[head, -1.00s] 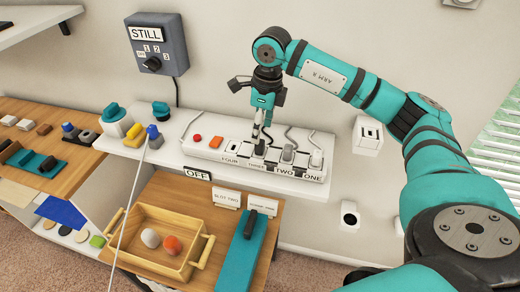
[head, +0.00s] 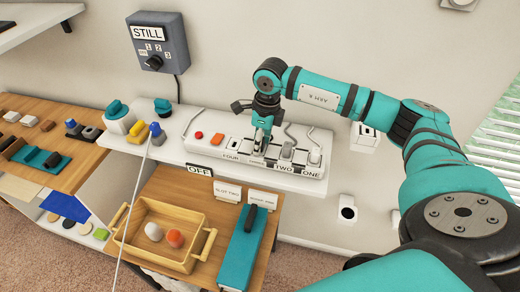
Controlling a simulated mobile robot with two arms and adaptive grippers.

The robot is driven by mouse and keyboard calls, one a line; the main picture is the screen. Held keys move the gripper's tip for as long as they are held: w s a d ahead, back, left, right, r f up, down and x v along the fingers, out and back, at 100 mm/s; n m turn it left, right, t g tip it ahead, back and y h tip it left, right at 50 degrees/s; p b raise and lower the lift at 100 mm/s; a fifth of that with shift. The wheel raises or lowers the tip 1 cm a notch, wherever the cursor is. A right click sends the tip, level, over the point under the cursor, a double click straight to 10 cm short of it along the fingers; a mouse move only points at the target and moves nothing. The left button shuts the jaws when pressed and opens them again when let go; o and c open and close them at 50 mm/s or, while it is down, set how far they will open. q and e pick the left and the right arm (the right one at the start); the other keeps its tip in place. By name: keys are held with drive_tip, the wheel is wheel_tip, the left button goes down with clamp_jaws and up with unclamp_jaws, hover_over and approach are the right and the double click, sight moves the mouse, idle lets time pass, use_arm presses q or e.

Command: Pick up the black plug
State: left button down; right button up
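The white power strip (head: 213,150) lies on the white shelf, with sockets labelled FOUR, THREE, TWO and ONE. A dark plug (head: 258,146) is at socket THREE, mostly covered by my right gripper (head: 262,144). The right gripper points down with its fingertips at this plug. Whether the fingers are closed on it is too small to tell. A grey plug (head: 287,150) stands in socket TWO and a pale plug (head: 314,156) in socket ONE, each with a cord. Socket FOUR (head: 233,143) looks empty. My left gripper is out of view.
A red button (head: 199,135) and an orange block (head: 217,139) sit on the strip's left part. Left of it are teal-topped containers (head: 117,112). A grey STILL box (head: 160,45) hangs on the wall.

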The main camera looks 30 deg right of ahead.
clamp_jaws()
drive_tip(key=shift+r, duration=0.15)
drive_tip(key=shift+w+r+b, duration=0.1)
drive_tip(key=shift+r+b, duration=0.45)
drive_tip(key=shift+b, duration=0.05)
drive_tip(key=shift+s+a+r+b, duration=0.1)
drive_tip(key=shift+s+r+b, duration=0.05)
drive_tip(key=shift+r+b, duration=0.3)
drive_tip(key=shift+s+a+r+b, duration=0.1)
drive_tip(key=shift+r+b, duration=0.15)
drive_tip(key=shift+r, duration=0.3)
drive_tip(key=s+a+r+b, duration=0.1)
drive_tip(key=s+a+r, duration=0.1)
drive_tip(key=s+a, duration=0.2)
drive_tip(key=s+a+r+b, duration=0.1)
drive_tip(key=s+a+r, duration=0.2)
drive_tip(key=s+a, duration=0.2)
drive_tip(key=shift+s+r, duration=0.35)
drive_tip(key=shift+s, duration=1.4)
drive_tip(key=shift+a, duration=0.1)
